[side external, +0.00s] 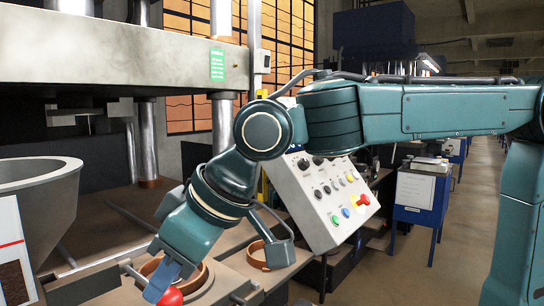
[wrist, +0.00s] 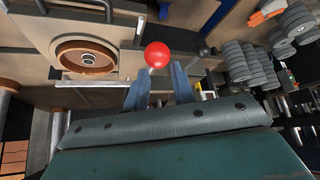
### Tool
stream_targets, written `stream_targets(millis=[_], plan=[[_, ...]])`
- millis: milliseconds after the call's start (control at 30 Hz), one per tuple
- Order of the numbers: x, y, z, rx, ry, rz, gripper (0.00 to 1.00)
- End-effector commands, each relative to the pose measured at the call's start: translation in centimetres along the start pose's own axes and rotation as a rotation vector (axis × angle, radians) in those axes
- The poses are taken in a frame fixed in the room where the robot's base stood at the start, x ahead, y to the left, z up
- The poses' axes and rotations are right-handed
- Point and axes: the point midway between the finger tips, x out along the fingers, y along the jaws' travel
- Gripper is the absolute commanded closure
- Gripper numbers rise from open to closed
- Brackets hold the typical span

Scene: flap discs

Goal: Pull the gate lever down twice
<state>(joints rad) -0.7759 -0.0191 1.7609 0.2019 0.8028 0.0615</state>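The gate lever's red ball knob (side external: 171,297) is at the bottom edge of the side view. It also shows in the wrist view (wrist: 157,54), above the middle. My gripper (side external: 161,283) points down and left at the knob, its blue fingers beside it in the side view. In the wrist view my gripper's (wrist: 159,74) two fingers stand apart, with the knob at or just beyond their tips and a gap between. I cannot tell whether a finger touches it. The lever's rod is mostly hidden.
A brown ring (wrist: 84,55) sits in a plate beside the knob. A grey bowl-shaped hopper (side external: 35,200) stands at the left, and a control panel (side external: 318,205) is right of my wrist. Stacks of grey discs (wrist: 240,65) lie at the right of the wrist view.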

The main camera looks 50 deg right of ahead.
Motion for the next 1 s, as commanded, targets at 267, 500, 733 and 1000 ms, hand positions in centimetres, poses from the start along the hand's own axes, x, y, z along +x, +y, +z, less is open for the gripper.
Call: stream_targets(millis=[267,500,733,1000], plan=[[-1.4,0.1,-0.9,0.003,-0.003,0.004,0.78],[-2.7,0.1,-1.9,0.003,-0.001,0.003,0.78],[-3.8,0.1,-2.6,0.002,-0.001,0.002,0.78],[-4.1,0.1,-2.8,0.002,-0.002,0.002,0.78]])
